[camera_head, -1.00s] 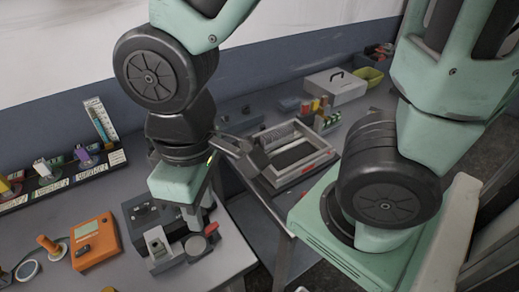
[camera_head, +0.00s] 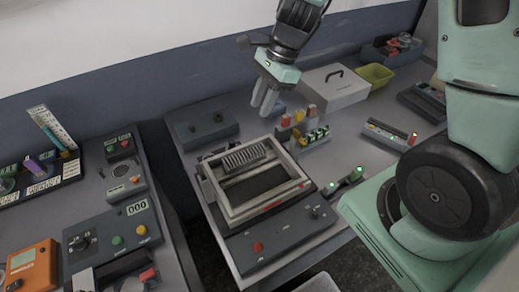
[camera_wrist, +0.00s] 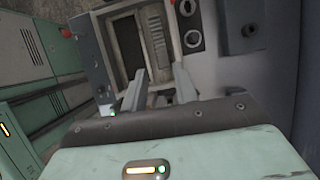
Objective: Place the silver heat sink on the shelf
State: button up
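The silver heat sink (camera_head: 243,156), a finned block, lies at the back end inside a grey open-topped frame (camera_head: 266,214) on the right-hand bench. In the wrist view the heat sink (camera_wrist: 158,42) shows as a ribbed strip inside the frame, ahead of my fingers. My gripper (camera_head: 263,106) hangs above the bench behind the frame, clear of the heat sink. In the wrist view my gripper (camera_wrist: 160,88) has its two fingers apart with nothing between them. I cannot make out which surface is the shelf.
A grey control box (camera_head: 205,127) stands left of my gripper. A white case with a black handle (camera_head: 335,90) and a yellow-green bin (camera_head: 376,76) stand behind it. Coloured blocks (camera_head: 299,121) stand right of the frame. A gap separates the two benches.

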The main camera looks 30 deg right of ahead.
send_near(245, 153)
jog(key=x, duration=0.2)
jog(key=a+x, duration=0.1)
jog(key=x, duration=0.2)
jog(key=shift+a+r, duration=0.1)
jog(key=shift+d+p+x, duration=0.2)
jog(key=shift+p+x, duration=0.05)
jog(key=shift+x, duration=1.05)
jog(key=shift+d+p+x, duration=0.2)
jog(key=shift+d+x, duration=0.05)
jog(key=shift+x, duration=1)
jog(key=shift+f, duration=0.25)
grip_shut()
